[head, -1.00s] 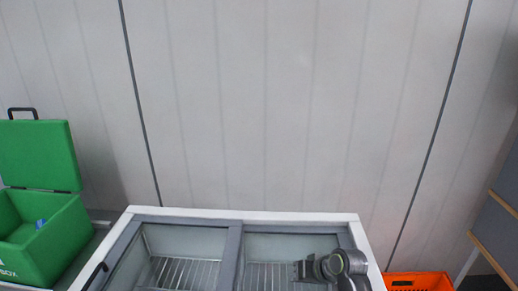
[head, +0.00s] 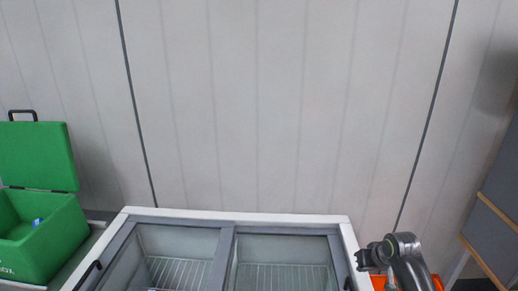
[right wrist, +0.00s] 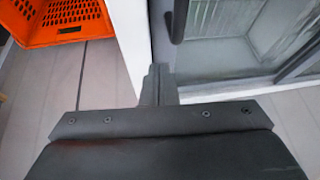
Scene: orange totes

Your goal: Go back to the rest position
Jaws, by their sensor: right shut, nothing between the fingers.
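My right arm is at the lower right of the head view, with its dark gripper (head: 363,259) beside the right rim of the chest freezer (head: 280,217). In the right wrist view the gripper (right wrist: 158,72) has its fingers together and holds nothing. Its fingertips show against the freezer's white side and dark frame; whether they touch it I cannot tell. My left gripper is not in view.
An orange tote (right wrist: 60,32) stands on the floor beside the freezer, partly hidden behind my arm in the head view (head: 437,284). A green box (head: 48,245) with its lid open is at the left. Grey panels (head: 490,215) stand at the right.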

